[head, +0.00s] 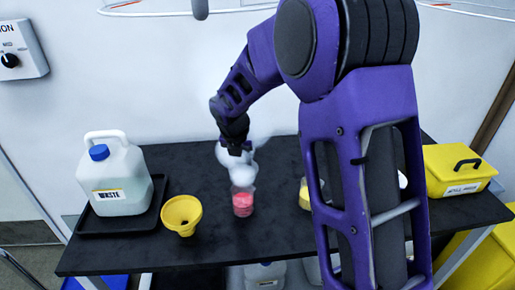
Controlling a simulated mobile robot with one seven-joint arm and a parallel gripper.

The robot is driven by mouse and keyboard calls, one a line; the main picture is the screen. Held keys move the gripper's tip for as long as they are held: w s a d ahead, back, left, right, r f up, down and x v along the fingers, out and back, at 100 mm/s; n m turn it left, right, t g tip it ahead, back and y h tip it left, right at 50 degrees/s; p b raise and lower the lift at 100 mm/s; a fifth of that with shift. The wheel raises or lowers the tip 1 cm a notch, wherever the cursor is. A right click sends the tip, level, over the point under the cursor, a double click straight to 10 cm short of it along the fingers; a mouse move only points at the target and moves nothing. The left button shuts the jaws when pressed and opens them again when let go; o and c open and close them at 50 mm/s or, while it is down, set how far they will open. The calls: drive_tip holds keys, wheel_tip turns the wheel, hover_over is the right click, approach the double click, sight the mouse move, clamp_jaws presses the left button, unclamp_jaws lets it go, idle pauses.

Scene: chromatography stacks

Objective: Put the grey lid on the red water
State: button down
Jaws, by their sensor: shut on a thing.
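The red water (242,207) is in a small clear beaker on the black table, near its middle. White vapour (236,172) rises above the beaker. My gripper (237,150) is above the beaker and a little to its left, pointing down and apart from it. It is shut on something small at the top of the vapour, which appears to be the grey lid. The vapour and the small size hide the lid's outline and tilt. I see no grey lid lying elsewhere on the table.
A yellow funnel (182,214) stands left of the beaker. A white waste jug (114,180) with a blue cap stands in a black tray (90,225) at the far left. A yellow container (305,198) is partly behind my arm. A yellow box (456,178) is at the right.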

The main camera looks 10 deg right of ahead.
sight(241, 172)
drive_tip(key=shift+s+a+r, duration=0.2)
drive_tip(key=shift+s+a, duration=0.15)
drive_tip(key=shift+s, duration=0.3)
wheel_tip(241, 172, down, 5)
drive_tip(key=b, duration=0.5)
drive_tip(key=shift+r+p, duration=0.1)
drive_tip(key=shift+p, duration=0.5)
drive_tip(key=shift+f, duration=0.2)
idle(0.4)
drive_tip(key=shift+f+b, duration=0.4)
drive_tip(key=shift+f, duration=0.25)
drive_tip(key=shift+f, duration=0.1)
drive_tip(key=shift+f, duration=0.35)
